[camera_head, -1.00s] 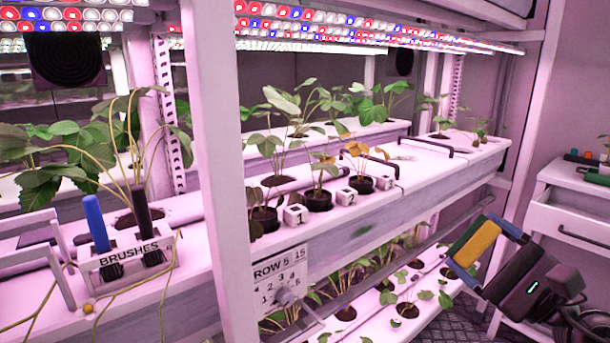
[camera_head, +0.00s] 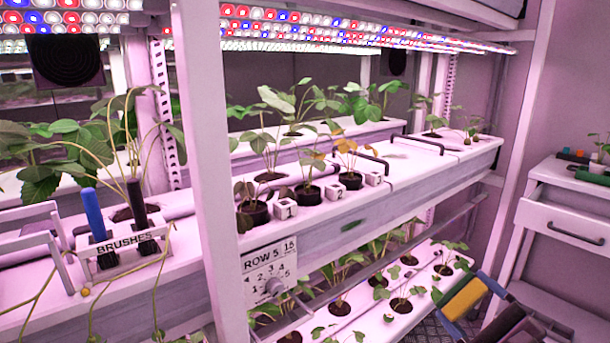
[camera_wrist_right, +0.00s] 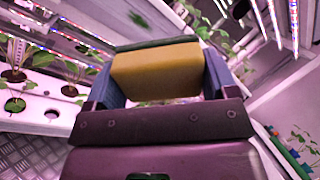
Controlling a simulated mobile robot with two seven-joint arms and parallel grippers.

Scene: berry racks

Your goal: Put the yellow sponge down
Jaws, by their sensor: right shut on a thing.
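The yellow sponge (camera_head: 463,298) has a dark green layer along one side. My right gripper (camera_head: 470,292) is shut on it, at the lower right of the head view, in front of the lower shelf and clear of any surface. In the right wrist view the sponge (camera_wrist_right: 157,72) sits between the two blue fingers of the gripper (camera_wrist_right: 158,78), its green layer on the far side. My left gripper is not in view.
The upper white trough (camera_head: 400,185) holds potted plants and numbered blocks. A lower trough (camera_head: 385,318) holds several seedlings. A brush holder (camera_head: 128,252) stands at left. A white drawer cabinet (camera_head: 570,200) with small items on top stands at right. A rack post (camera_head: 208,150) rises at left centre.

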